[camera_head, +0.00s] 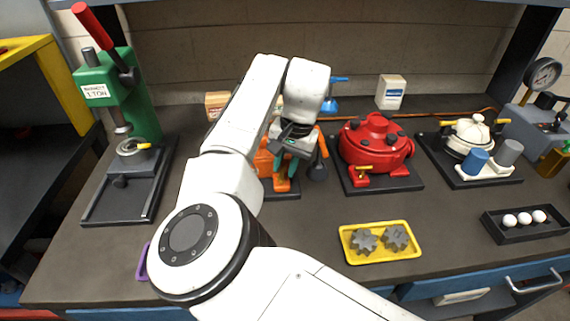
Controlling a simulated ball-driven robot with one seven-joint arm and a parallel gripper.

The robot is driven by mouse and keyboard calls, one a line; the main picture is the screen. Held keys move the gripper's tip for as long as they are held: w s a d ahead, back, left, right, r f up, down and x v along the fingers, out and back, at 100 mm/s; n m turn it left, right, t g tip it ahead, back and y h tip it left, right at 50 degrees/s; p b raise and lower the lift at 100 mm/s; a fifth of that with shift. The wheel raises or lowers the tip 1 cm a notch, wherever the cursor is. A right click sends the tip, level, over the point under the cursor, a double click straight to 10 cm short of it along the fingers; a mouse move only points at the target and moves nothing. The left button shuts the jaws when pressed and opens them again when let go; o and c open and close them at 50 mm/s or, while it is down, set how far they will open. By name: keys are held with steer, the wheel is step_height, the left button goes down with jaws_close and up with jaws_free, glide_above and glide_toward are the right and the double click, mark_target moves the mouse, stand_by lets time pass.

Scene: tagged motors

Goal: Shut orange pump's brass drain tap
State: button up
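The orange pump (266,164) stands on a dark base plate at the middle of the bench, mostly covered by my white arm and gripper. Its orange front foot (282,184) and an orange part at its right (322,143) show. My gripper (286,167) points down in front of the pump body. Its two teal fingertips stand apart, with orange showing between them. The brass drain tap cannot be made out; it is hidden behind or between the fingers, so I cannot tell its position or whether the fingers touch it.
A red pump (374,143) with a brass tap (363,169) stands close at the right. A cream pot (468,135) stands further right. A green press (120,95) is at the left. A yellow tray (348,246) with gears and a black ball tray (498,231) lie in front.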

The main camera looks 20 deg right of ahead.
steer(key=shift+a+f, duration=0.1)
steer(key=shift+f, duration=0.25)
jaws_close()
